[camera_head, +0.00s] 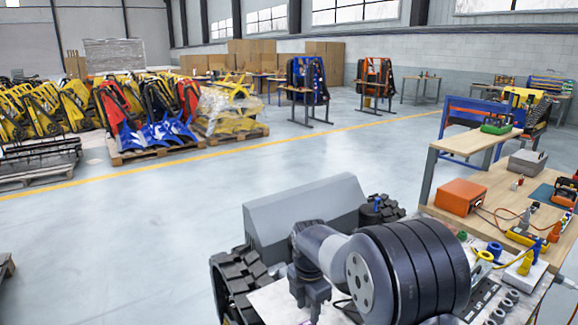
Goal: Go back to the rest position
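My gripper (309,293) shows at the lower middle of the head view. It is a dark grey block hanging down from the end of my arm, in front of the large dark cylinder of the arm. I cannot tell whether its fingers are apart or together, and I see nothing clearly held in it. It is over or close to a pale top surface (272,299) of a tracked carrier. The carrier has a grey sloped body (305,215) and black tracks (240,285). My arm hides much of the carrier's right side.
A wooden workbench (485,205) at the right holds an orange case (461,197), a grey box (527,163) and cables. A white panel with knobs (505,283) lies in front. Loaded pallets (165,150) stand at the far left. Open grey floor (140,245) lies to the left.

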